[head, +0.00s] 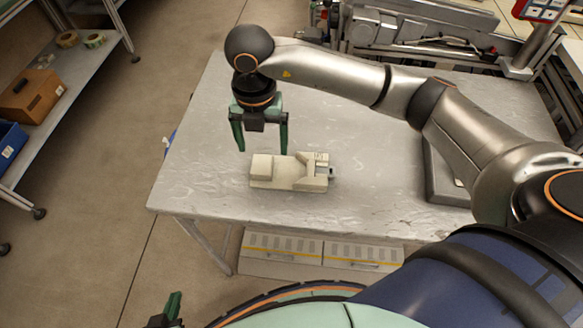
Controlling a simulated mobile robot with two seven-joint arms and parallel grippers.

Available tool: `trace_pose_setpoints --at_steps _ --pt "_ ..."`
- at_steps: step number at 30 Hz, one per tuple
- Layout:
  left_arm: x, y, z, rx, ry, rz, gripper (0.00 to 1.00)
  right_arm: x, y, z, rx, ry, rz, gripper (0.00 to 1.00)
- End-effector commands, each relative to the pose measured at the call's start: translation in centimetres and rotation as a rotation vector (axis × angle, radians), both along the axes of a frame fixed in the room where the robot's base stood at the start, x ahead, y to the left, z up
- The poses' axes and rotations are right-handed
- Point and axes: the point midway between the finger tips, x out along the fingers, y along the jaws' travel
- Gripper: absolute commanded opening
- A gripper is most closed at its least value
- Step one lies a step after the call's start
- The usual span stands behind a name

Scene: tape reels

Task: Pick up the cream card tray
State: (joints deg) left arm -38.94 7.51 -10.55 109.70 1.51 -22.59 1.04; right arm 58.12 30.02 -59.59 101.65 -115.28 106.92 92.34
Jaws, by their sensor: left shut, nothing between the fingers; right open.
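The cream card tray (285,183) lies on the grey table (200,175) near its front edge. It is a low, blocky cream piece with a raised block at its left end and stepped parts at its right end. My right gripper (262,149) points down with its green fingers apart and empty. In the picture its fingertips are just above the tray's left part; the height gap is hard to judge. My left gripper (172,309) shows only partly at the bottom edge, shut, low and away from the table.
A grey metal fixture (445,180) stands on the table to the right, partly behind my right arm. Machinery (400,35) runs along the back. A shelf at left holds a cardboard box (32,97), a blue bin (10,147) and tape reels (67,40). The table's left part is clear.

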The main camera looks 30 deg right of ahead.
Motion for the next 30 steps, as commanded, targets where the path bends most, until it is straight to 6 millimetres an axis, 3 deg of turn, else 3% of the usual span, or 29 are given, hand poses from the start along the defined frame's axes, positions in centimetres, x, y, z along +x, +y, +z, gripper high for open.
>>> trace_pose_setpoints --at_steps 12,20,30 --pt "0.0 0.0 0.6 0.0 0.001 0.0 0.0 -0.8 0.9 -5.0 0.001 0.003 0.001 0.91" --pt "0.0 0.0 0.6 0.0 0.001 0.0 0.0 -0.8 0.9 -5.3 0.002 0.001 0.002 0.91" --pt "0.0 0.0 0.5 0.0 0.001 0.0 0.0 -0.8 0.9 -5.3 0.002 0.001 0.002 0.55"
